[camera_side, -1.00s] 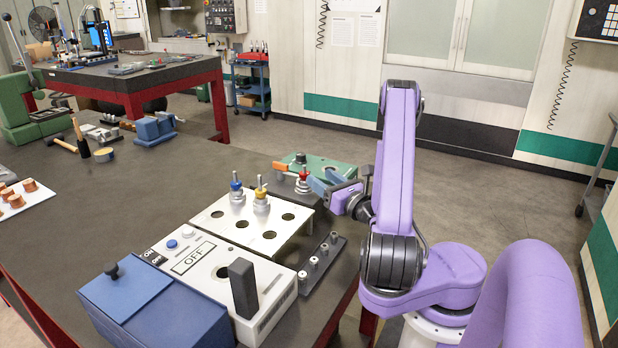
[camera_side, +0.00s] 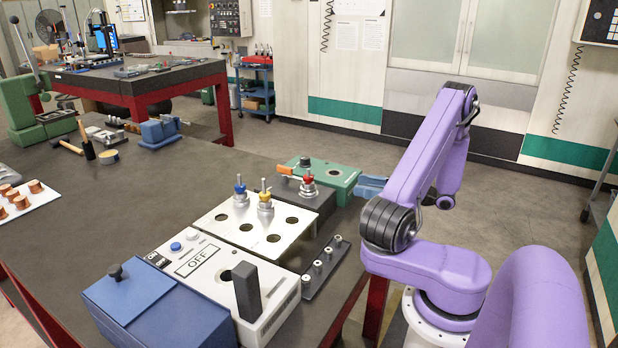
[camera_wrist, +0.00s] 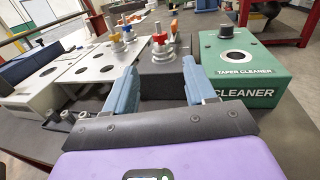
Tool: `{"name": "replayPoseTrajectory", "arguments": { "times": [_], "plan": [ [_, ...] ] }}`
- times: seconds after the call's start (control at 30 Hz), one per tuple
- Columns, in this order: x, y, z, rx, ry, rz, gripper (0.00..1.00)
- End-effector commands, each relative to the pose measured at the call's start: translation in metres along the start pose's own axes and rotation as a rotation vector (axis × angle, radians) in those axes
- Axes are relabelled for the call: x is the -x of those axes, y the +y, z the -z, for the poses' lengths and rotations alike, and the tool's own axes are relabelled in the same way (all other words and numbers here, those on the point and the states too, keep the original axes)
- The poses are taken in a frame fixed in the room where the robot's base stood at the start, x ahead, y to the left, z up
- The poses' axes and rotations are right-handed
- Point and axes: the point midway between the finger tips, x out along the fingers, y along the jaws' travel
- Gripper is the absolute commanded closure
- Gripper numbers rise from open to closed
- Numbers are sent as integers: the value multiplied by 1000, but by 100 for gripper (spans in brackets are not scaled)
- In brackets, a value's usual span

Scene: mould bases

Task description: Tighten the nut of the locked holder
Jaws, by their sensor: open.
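The holder with the red nut (camera_side: 308,179) stands upright in a dark grey block (camera_side: 318,206) beside an orange lever (camera_side: 283,169). In the wrist view the red nut (camera_wrist: 159,39) shows on its holder, ahead of my gripper, with the dark block (camera_wrist: 165,72) below. My gripper (camera_wrist: 160,67) has its two blue fingers spread with nothing between them. In the side view my gripper (camera_side: 370,187) is right of the block, apart from the holder; my arm hides part of it. How tight the nut is cannot be seen.
A white rack (camera_side: 233,234) holds blue-nut (camera_side: 240,188) and yellow-nut (camera_side: 265,197) holders. The green taper cleaner (camera_side: 342,176) stands just behind the block, on the right in the wrist view (camera_wrist: 245,70). A dark strip with several small collets (camera_side: 326,266) lies along the table's right edge.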

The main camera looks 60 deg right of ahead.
Motion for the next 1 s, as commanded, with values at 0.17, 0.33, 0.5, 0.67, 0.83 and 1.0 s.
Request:
{"name": "replayPoseTrajectory", "arguments": {
  "times": [0.17, 0.33, 0.5, 0.67, 0.83, 1.0],
  "plan": [
    [-33, 2, 0, 0, -1, -7, 45],
    [-66, 2, 0, -1, -1, -7, 45],
    [-97, 2, 0, 1, -1, -6, 45],
    [-126, 2, 0, 1, -1, -5, 45],
    [-147, 1, 0, 0, -1, -3, 45],
    [-157, 1, -1, -1, -2, 0, 45]
  ]
}}
